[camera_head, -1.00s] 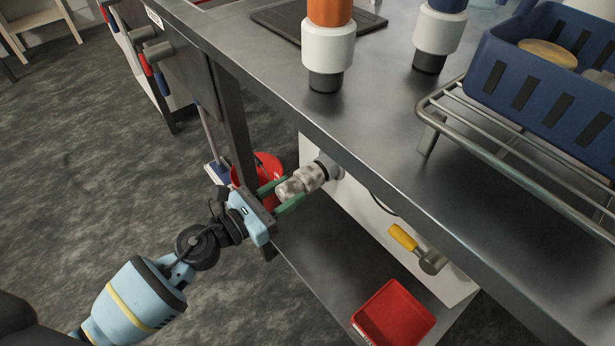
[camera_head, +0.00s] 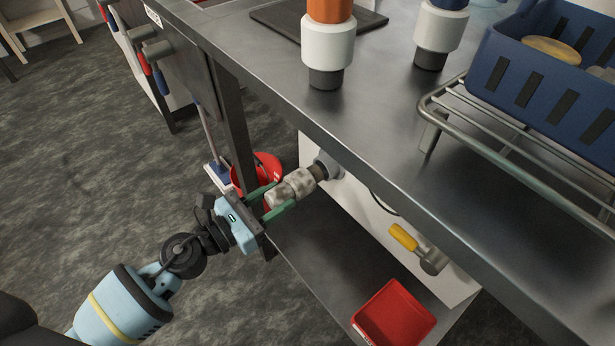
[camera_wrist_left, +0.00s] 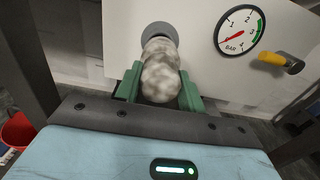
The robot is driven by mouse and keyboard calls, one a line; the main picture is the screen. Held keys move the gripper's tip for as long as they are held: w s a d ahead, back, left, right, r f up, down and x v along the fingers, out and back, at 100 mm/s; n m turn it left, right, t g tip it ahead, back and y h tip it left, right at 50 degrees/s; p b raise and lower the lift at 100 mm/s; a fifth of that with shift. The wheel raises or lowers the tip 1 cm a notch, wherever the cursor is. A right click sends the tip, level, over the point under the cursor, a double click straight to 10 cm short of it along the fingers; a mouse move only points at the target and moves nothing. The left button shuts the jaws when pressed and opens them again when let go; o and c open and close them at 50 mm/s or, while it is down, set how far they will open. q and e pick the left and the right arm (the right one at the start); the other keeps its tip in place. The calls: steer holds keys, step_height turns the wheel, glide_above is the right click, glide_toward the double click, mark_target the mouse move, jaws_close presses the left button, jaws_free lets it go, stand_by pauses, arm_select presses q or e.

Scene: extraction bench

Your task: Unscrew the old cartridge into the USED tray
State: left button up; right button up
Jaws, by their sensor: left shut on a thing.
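The old cartridge (camera_head: 296,187), mottled grey and white, lies tilted between the green fingers of my left gripper (camera_head: 287,194), which is shut on it. It also shows in the wrist view (camera_wrist_left: 161,76). Its far end points at the grey round socket (camera_head: 329,164) on the white panel under the bench. A dark neck (camera_head: 318,172) shows between the cartridge and the socket; I cannot tell whether they are still joined. The red tray (camera_head: 372,309) sits on the lower shelf, below and right of the gripper, with a partly visible label on its front. My right gripper is not in view.
A yellow-handled valve (camera_head: 403,237) sticks out right of the socket; a gauge (camera_wrist_left: 240,31) is on the panel. The steel bench top (camera_head: 385,125) overhangs. A bench leg (camera_head: 236,140) and a red bucket (camera_head: 267,168) stand behind the gripper. The shelf (camera_head: 320,255) left of the tray is bare.

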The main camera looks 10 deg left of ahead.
arm_select(q)
steer(key=shift+b+v, duration=0.35)
steer(key=shift+v, duration=1.05)
